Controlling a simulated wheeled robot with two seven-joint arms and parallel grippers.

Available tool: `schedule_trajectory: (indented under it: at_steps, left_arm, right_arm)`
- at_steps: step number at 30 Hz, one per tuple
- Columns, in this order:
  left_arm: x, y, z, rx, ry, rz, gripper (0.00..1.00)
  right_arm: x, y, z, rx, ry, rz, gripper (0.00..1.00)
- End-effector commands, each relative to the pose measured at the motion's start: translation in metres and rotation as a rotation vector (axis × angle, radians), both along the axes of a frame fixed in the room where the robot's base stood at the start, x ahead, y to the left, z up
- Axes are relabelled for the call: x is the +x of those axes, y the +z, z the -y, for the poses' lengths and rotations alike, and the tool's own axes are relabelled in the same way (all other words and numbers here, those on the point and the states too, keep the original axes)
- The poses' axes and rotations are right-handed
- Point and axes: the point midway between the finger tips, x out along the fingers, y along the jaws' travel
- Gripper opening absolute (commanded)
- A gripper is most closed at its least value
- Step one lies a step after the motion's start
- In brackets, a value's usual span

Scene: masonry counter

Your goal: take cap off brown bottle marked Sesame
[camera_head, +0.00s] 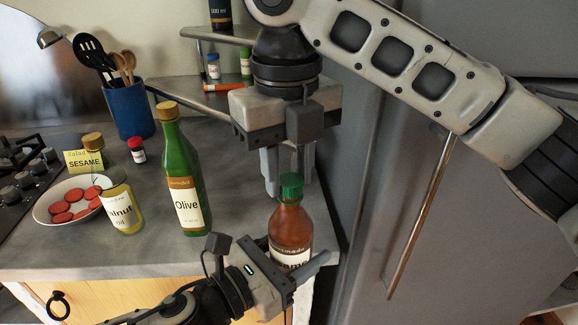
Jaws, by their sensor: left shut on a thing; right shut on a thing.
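The brown bottle (289,228) stands upright near the counter's front right corner. Its label is partly covered by my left gripper, leaving only the end of the name readable. A green cap (291,184) sits on top of its neck. My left gripper (293,262) is low at the front, shut on the bottle's lower body. My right gripper (287,178) comes down from above with its fingers either side of the cap, shut on it.
A green Olive bottle (183,175) and a Walnut oil bottle (121,205) stand to the left, beside a plate (45,213) of red slices. A fridge (480,220) is right.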

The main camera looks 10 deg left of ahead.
Motion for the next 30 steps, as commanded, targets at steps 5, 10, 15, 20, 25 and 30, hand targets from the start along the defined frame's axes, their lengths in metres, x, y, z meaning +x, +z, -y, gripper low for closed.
schedule_trajectory:
  at_steps: [5, 10, 15, 20, 25, 30]
  left_arm:
    - [-0.003, 0.002, 0.003, 0.001, -0.011, 0.011, 0.00]
    - [-0.003, 0.002, 0.003, 0.001, -0.011, 0.011, 0.00]
    - [-0.002, 0.002, 0.003, 0.001, -0.011, 0.011, 0.00]
    - [-0.002, 0.002, 0.002, 0.002, -0.010, 0.010, 0.00]
    - [-0.003, 0.001, 0.002, 0.004, -0.010, 0.008, 0.00]
    - [-0.002, 0.000, 0.002, 0.003, -0.009, 0.006, 0.00]
  right_arm:
    - [0.002, 0.001, 0.000, 0.004, -0.005, 0.006, 0.02]
    - [0.002, 0.001, 0.000, 0.004, -0.005, 0.006, 0.02]
    - [0.002, 0.001, 0.000, 0.004, -0.006, 0.006, 0.02]
    - [0.002, 0.005, 0.000, 0.004, -0.006, 0.008, 0.02]
    - [0.002, 0.012, 0.000, 0.004, -0.005, 0.008, 0.02]
    - [0.002, 0.018, 0.000, 0.004, -0.005, 0.008, 0.02]
